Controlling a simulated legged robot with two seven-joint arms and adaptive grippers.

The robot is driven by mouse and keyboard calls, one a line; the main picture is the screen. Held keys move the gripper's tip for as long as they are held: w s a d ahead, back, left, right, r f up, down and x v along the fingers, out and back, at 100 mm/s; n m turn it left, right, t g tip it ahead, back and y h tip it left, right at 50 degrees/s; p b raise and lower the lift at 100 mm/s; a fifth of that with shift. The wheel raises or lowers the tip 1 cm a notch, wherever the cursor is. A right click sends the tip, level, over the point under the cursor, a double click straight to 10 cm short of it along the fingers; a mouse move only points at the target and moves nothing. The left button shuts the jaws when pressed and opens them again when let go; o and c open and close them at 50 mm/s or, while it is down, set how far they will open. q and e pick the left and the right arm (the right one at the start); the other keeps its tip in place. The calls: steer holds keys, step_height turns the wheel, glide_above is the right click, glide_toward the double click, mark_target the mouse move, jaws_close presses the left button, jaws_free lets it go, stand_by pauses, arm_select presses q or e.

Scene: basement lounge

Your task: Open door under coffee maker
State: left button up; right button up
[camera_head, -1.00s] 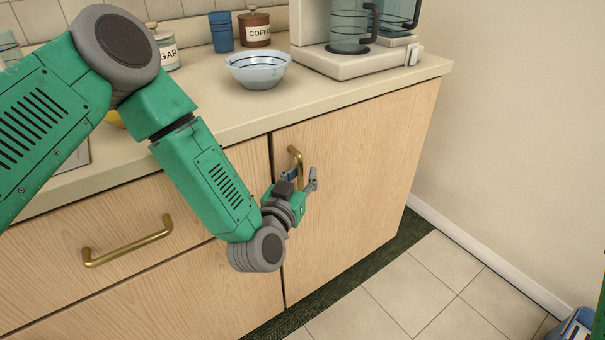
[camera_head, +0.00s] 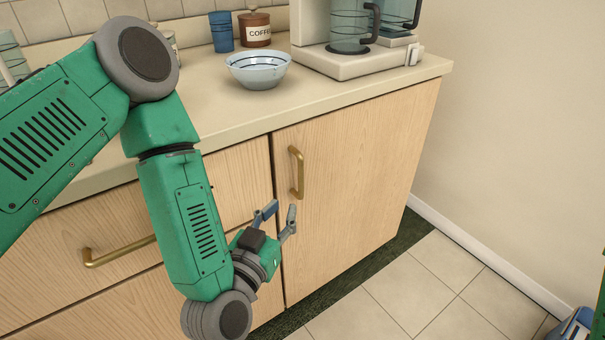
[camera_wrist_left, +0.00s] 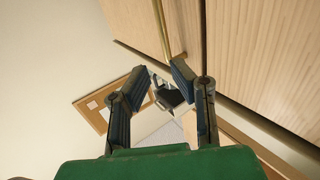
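The wooden cabinet door (camera_head: 352,190) under the coffee maker (camera_head: 350,45) looks closed, flush with the cabinet front. Its vertical brass handle (camera_head: 297,172) is near the door's left edge; it also shows in the left wrist view (camera_wrist_left: 163,30). My left gripper (camera_head: 279,212) is open and empty, below the handle and apart from it in the head view. In the left wrist view its two fingers (camera_wrist_left: 152,88) are spread, with the handle beyond the fingertips. My right gripper is not in view.
A drawer with a brass handle (camera_head: 118,252) is left of the door. A bowl (camera_head: 258,69), blue cup (camera_head: 221,31) and coffee canister (camera_head: 254,28) stand on the counter. Tiled floor (camera_head: 420,285) is clear at the right, with a blue object (camera_head: 572,328) at the corner.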

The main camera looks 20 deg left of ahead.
arm_select(q)
steer(key=shift+a, duration=0.35)
steer(key=shift+f, duration=0.15)
